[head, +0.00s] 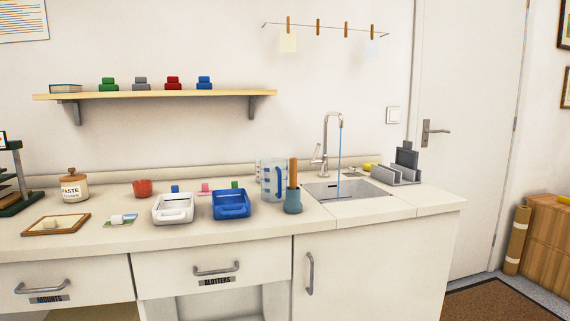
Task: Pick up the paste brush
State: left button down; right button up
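What looks like the paste brush (293,171) stands upright in a small blue-grey pot (292,203) near the front edge of the counter, just left of the sink. Only its orange-brown handle shows; its lower end is hidden inside the pot. A jar labelled PASTE (74,189) with a wooden lid stands at the far left of the counter. Neither of my grippers shows in the head view.
A clear measuring jug (273,190) stands close behind the pot. A blue tray (231,211) and a white tray (173,215) sit to the left. The sink (347,197) with its running tap (330,125) is to the right. The front right counter (436,197) is clear.

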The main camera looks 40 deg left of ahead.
aim_at(293, 162)
jog(key=u, duration=0.95)
